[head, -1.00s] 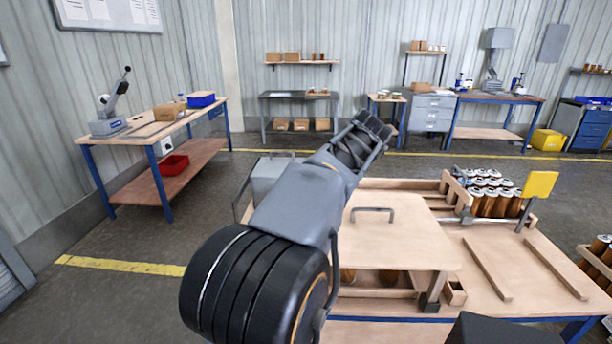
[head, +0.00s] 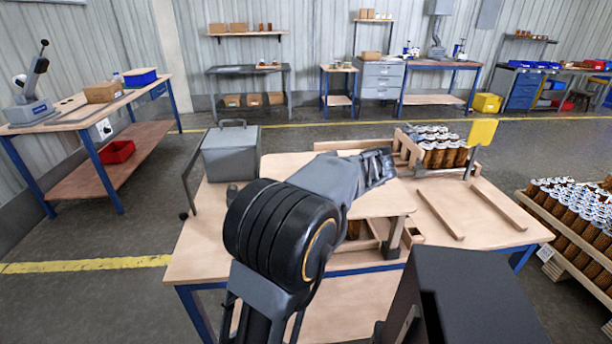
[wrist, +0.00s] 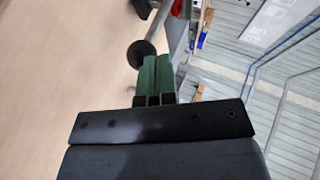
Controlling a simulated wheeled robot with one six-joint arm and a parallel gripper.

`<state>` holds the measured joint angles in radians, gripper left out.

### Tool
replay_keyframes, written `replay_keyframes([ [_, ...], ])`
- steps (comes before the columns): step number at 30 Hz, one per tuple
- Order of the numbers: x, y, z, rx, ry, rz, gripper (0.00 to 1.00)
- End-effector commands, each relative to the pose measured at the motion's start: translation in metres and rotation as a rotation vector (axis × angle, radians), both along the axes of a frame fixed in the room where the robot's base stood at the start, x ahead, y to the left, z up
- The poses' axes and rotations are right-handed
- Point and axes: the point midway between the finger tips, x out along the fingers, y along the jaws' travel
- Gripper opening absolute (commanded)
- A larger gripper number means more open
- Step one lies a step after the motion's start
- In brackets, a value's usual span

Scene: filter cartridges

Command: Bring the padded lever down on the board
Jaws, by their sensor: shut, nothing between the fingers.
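A thin dark lever (head: 193,172) stands at the left side of a grey box (head: 231,153) and has a black round end low down. In the wrist view a rod with a black round pad (wrist: 140,53) lies close to my fingertips; I cannot tell whether they touch. My gripper (wrist: 158,75) is shut and empty, its green fingers together. A flat wooden board (head: 290,165) lies on the bench, partly covered by my arm.
A yellow pad (head: 482,131) stands on an upright stem at the right. Two wooden strips (head: 440,214) lie on the bench. A pallet of cartridges (head: 575,215) is at the right. Floor is clear at the left.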

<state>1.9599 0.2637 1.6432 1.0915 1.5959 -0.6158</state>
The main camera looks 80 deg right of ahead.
Motion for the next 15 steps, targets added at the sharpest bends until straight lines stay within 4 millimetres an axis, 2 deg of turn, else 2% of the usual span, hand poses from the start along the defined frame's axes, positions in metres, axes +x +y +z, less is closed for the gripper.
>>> replay_keyframes([
  [15, -0.002, 0.0, -0.014, 0.012, 0.005, -0.001, 0.0],
])
